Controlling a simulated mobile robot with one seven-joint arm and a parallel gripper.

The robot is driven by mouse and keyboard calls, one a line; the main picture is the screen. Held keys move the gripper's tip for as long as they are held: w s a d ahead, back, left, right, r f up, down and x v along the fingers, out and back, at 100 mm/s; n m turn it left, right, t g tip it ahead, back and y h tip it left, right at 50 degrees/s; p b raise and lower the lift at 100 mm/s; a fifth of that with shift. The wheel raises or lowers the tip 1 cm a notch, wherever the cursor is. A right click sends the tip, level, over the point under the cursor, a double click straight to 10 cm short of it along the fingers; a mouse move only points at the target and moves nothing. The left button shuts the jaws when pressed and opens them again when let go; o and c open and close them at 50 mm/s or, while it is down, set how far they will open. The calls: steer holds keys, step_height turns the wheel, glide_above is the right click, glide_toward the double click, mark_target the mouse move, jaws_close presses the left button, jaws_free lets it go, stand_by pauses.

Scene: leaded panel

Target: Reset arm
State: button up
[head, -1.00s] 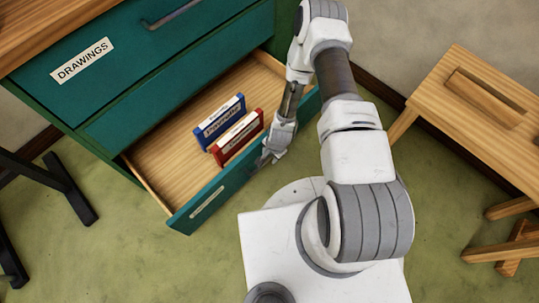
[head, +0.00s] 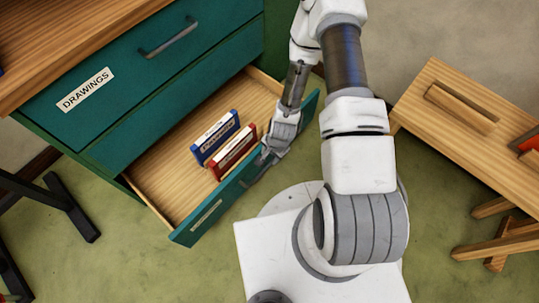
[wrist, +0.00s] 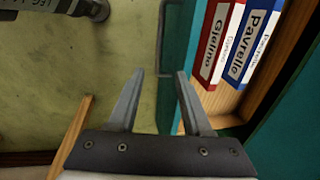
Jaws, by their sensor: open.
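My gripper (head: 268,158) is open and empty at the outer side of the open drawer's front (head: 215,207), near its right part. In the wrist view the fingers (wrist: 159,73) point toward the drawer's grey handle (wrist: 162,45); the left finger shows over the floor and the right one over the teal front. I cannot tell whether either touches it. Inside the drawer stand a blue binder (head: 216,138) and a red binder (head: 233,152), side by side. In the wrist view the red one (wrist: 214,45) reads "Gjelino" and the blue one (wrist: 252,45) "Pavrelle".
The teal cabinet (head: 190,95) has a closed upper drawer labelled "DRAWINGS" (head: 85,90). A wooden stool (head: 470,125) stands at the right with a partly seen orange-red object (head: 530,145) on it. Black legs (head: 70,205) stand at the left. Green floor (head: 120,260) is free in front.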

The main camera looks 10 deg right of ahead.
stand_by(0.4)
steer(key=w+d+r+n+t, duration=0.1)
steer(key=w+r+n, duration=0.25)
steer(key=r, duration=1.15)
steer(key=w+d+r+n+t, duration=0.15)
steer(key=w+r, duration=0.25)
steer(key=r, duration=1)
steer(key=s+d+r+n+t+h, duration=0.1)
steer(key=s+r+n, duration=0.2)
steer(key=s+r, duration=0.7)
steer(key=s+r+n+t, duration=0.1)
steer(key=s+r+n, duration=0.2)
steer(key=s+r, duration=0.75)
step_height(320, 180, up, 22)
steer(key=w+p, duration=0.2)
steer(key=p, duration=1.7)
steer(key=shift+w+d+g+p, duration=0.2)
steer(key=shift+w+g+p, duration=0.15)
steer(key=shift+w, duration=0.05)
steer(key=shift+f, duration=0.1)
